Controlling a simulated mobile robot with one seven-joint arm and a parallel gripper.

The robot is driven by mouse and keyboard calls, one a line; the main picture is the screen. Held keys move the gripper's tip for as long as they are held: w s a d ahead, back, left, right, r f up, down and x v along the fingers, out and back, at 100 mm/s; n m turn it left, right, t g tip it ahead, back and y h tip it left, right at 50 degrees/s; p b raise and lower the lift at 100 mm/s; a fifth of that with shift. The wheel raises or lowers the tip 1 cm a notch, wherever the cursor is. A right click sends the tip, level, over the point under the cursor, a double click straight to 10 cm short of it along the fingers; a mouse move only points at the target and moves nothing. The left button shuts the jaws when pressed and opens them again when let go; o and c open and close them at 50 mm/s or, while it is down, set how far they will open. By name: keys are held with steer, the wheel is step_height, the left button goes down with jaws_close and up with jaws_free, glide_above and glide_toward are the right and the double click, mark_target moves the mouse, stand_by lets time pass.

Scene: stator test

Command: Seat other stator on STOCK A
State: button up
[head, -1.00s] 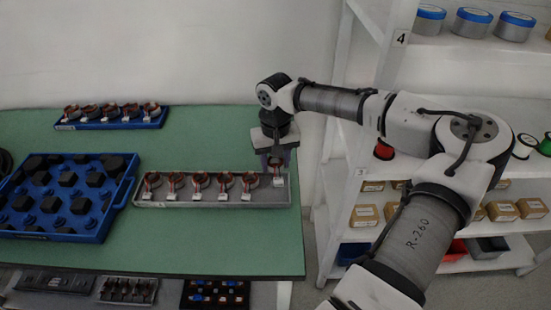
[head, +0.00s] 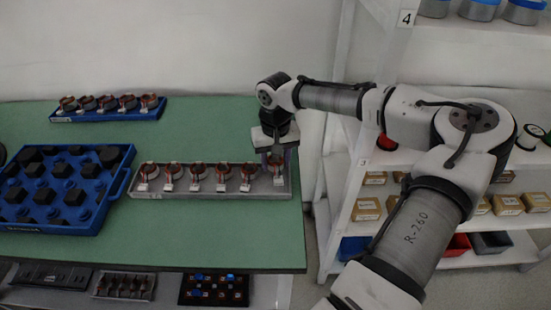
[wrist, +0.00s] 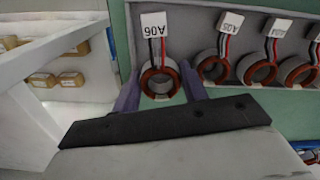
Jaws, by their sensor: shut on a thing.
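My gripper (head: 276,157) is shut on a copper-wound stator (wrist: 160,82) with a white tag reading A06, which hangs from red and black leads. One finger is on each side of it in the wrist view. The stator also shows in the head view (head: 278,172), at the right end of a long grey tray (head: 210,197). I cannot tell whether it touches the tray floor. Several like stators (head: 222,171) stand in a row to its left, one tagged A05 (wrist: 213,68). No STOCK A label is readable.
A blue tray (head: 88,118) with several stators stands at the back of the green table (head: 200,240). A large blue crate (head: 50,226) with black parts is at left. White shelving (head: 345,190) with boxes stands close to the right of the table.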

steer(key=shift+s, duration=0.1)
steer(key=shift+f, duration=0.45)
stand_by(0.4)
steer(key=shift+f, duration=0.6)
steer(key=o, duration=0.9)
steer(key=shift+r, duration=0.1)
steer(key=shift+r+p, duration=2.2)
steer(key=shift+r, duration=0.25)
